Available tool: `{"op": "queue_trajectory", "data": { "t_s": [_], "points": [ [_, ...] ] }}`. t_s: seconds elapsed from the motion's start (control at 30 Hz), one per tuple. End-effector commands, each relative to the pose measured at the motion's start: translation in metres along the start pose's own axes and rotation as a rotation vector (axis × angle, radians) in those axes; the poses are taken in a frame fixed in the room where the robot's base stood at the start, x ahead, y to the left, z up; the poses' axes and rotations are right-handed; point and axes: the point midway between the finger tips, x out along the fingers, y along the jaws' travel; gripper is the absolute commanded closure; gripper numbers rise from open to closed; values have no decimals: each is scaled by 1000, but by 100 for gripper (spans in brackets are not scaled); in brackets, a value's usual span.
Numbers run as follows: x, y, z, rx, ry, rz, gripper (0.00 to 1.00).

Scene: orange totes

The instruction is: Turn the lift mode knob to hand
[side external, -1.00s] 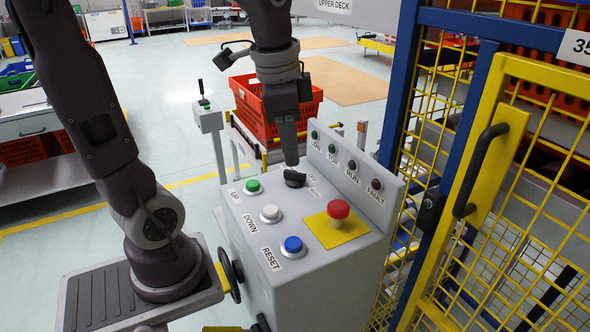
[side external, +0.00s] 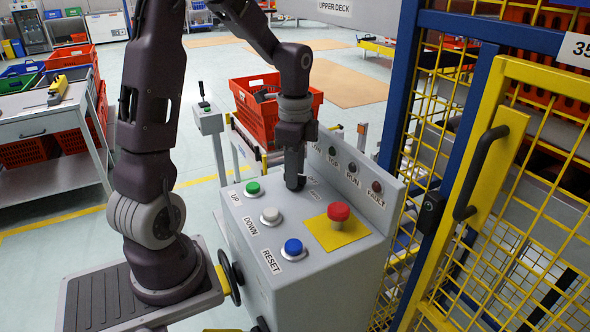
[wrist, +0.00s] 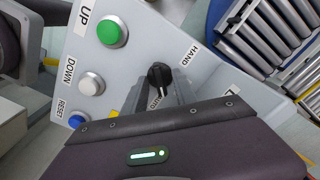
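The lift mode knob (wrist: 160,75) is black and sits on the grey control panel (side external: 258,213). In the wrist view a HAND label (wrist: 187,55) is at its upper right, and a partly covered label that seems to read AUTO (wrist: 153,103) is below it. The knob's grip runs roughly up and down in that view, its lower end near the AUTO label. My gripper (side external: 294,186) points down at the knob and hides most of it in the side view. In the wrist view the fingers (wrist: 161,92) are apart, one on each side of the knob; contact is not clear.
Green (side external: 253,188), white (side external: 270,215) and blue (side external: 293,247) buttons lie left and in front of the knob. A red mushroom button (side external: 339,211) on a yellow plate is at its right. A raised lamp strip (side external: 355,180) stands behind. A yellow mesh gate (side external: 500,80) is at the right.

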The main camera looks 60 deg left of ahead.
Motion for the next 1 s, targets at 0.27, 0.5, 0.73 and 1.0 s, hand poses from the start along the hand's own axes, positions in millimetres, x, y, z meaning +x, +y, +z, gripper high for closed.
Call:
{"op": "queue_trajectory", "data": {
  "t_s": [0.27, 0.5, 0.73, 1.0],
  "points": [
    [0, 0, 0, 0, 0, 0, 100],
    [-1, 0, 0, -18, 0, -1, 100],
    [-1, 0, 0, -125, 1, -1, 100],
    [-1, 0, -1, -361, 1, -1, 100]
  ]
}}
